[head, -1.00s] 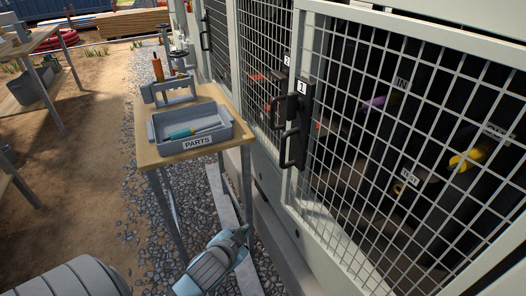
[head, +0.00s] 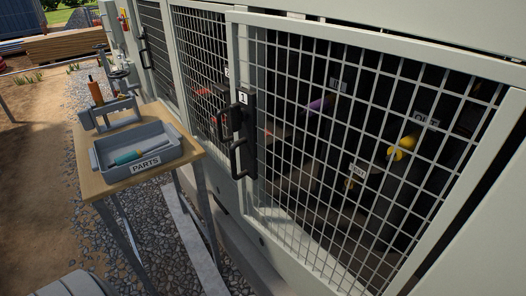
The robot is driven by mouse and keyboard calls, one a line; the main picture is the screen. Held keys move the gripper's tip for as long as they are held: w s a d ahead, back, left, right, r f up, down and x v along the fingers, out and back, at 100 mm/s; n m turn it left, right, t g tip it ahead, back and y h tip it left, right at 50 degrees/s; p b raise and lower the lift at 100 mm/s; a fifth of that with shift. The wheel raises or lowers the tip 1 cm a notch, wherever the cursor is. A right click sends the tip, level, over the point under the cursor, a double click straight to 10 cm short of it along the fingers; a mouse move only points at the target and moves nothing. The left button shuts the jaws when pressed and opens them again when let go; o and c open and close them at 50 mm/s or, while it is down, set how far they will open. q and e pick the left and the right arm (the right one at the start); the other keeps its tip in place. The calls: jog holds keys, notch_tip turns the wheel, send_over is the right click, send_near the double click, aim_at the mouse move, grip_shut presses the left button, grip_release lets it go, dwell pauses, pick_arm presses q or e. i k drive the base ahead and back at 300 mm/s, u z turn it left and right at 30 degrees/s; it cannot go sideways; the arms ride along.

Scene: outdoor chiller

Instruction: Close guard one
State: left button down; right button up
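Guard one (head: 335,165) is a large wire-mesh door in a pale grey frame, filling the middle and right of the head view. Its black latch plate (head: 246,112), marked 1, and black pull handle (head: 238,158) are on its left edge. The frame stands proud of the cabinet, and a dark strip shows beyond its right edge. I cannot tell for certain how far ajar it is. Neither of my grippers is in view.
Guard two (head: 198,65) is left of guard one. Behind the mesh are dark pipes, a yellow part (head: 402,147) and a purple part (head: 318,104). A wooden table (head: 90,188) with a grey PARTS tray (head: 170,152) stands at the left. Gravel lies below.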

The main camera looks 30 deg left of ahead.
aim_at(244, 152)
jog(key=z, duration=0.2)
jog(key=i, duration=0.3)
jog(key=u, duration=0.95)
